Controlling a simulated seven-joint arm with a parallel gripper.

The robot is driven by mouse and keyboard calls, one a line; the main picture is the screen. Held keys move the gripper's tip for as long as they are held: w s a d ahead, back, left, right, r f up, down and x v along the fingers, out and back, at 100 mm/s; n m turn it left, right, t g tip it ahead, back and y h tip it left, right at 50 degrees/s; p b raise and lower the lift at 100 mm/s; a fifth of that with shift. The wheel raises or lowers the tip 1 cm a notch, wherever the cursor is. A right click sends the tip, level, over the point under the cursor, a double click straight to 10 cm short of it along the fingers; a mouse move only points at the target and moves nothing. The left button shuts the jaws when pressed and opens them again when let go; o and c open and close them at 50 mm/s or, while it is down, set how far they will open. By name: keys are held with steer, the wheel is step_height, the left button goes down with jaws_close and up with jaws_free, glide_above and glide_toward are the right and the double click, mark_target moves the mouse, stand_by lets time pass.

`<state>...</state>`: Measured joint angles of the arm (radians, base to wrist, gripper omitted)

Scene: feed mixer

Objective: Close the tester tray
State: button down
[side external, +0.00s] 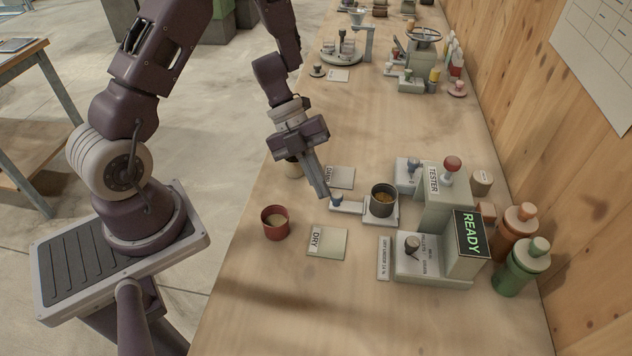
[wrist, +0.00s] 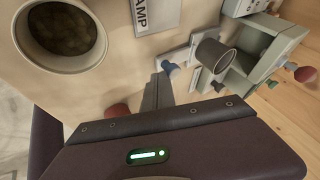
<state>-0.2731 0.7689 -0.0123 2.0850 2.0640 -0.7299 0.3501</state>
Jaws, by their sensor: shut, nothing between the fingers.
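The tester (side external: 447,205) is a grey-green machine on the bench; its screen reads READY. Its pale tray (side external: 350,207) sticks out to the left in the side view, with a blue knob (side external: 337,199) on the outer end. A dark cup with yellowish contents (side external: 383,198) stands on the tray. My gripper (side external: 323,195) is shut and empty, pointing down just left of the knob. In the wrist view my shut fingers (wrist: 156,95) are close to the blue knob (wrist: 171,68); I cannot tell whether they touch it. The cup (wrist: 214,52) is beyond them.
A red cup (side external: 275,222) and a DRY card (side external: 327,242) lie nearer the front. A DAMP card (side external: 340,177) and a partly hidden cup (side external: 294,168) are behind my gripper. Brown (side external: 513,232) and green (side external: 522,266) bottles stand right of the tester, by the wooden wall.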

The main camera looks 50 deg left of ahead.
mark_target(374, 188)
steer(key=w+d, duration=0.7)
steer(key=shift+w+d, duration=0.4)
